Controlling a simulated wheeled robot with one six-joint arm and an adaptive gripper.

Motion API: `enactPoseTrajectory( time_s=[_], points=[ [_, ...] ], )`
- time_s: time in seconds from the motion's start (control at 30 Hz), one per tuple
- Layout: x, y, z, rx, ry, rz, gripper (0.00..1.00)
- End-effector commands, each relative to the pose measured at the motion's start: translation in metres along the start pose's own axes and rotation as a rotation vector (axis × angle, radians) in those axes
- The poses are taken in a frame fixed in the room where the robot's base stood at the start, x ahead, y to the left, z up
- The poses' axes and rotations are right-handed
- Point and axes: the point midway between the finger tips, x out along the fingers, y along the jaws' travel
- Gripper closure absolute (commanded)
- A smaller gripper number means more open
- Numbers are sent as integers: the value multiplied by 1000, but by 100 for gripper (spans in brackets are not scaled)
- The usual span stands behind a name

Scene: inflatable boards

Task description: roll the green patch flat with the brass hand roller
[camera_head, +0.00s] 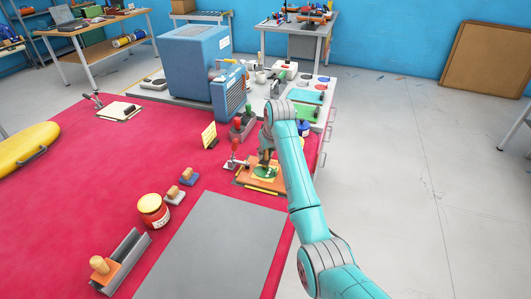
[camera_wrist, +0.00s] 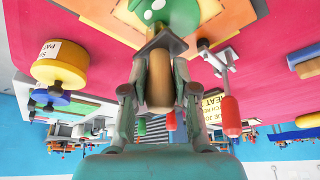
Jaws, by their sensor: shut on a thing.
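The green patch (camera_head: 264,173), oval with pale spots, lies on an orange board (camera_head: 246,179) near the red table's right side. It also shows at the top of the wrist view (camera_wrist: 178,14). My gripper (camera_head: 266,157) is over the patch's far side, pointing down. In the wrist view my gripper (camera_wrist: 159,80) is shut on the wooden handle (camera_wrist: 159,95) of the brass hand roller (camera_wrist: 166,41). The roller's head overlaps the patch's edge in that view. I cannot tell whether it touches the patch.
A red-handled clamp (camera_head: 233,155) stands at the board's left edge. A yellow sign (camera_head: 209,135), a red-and-yellow jar (camera_head: 153,209) and wooden-handled stamps (camera_head: 187,176) stand to the left. A grey sheet (camera_head: 213,245) lies nearer. A blue machine (camera_head: 194,62) stands behind.

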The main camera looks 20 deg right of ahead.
Motion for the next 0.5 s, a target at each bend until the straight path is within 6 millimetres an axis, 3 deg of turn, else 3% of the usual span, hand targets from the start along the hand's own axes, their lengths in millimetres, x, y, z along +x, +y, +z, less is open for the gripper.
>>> enactPoseTrajectory(
  time_s=[0.5],
  points=[
    [-4,-13,12,-1,0,-1,100]
  ],
)
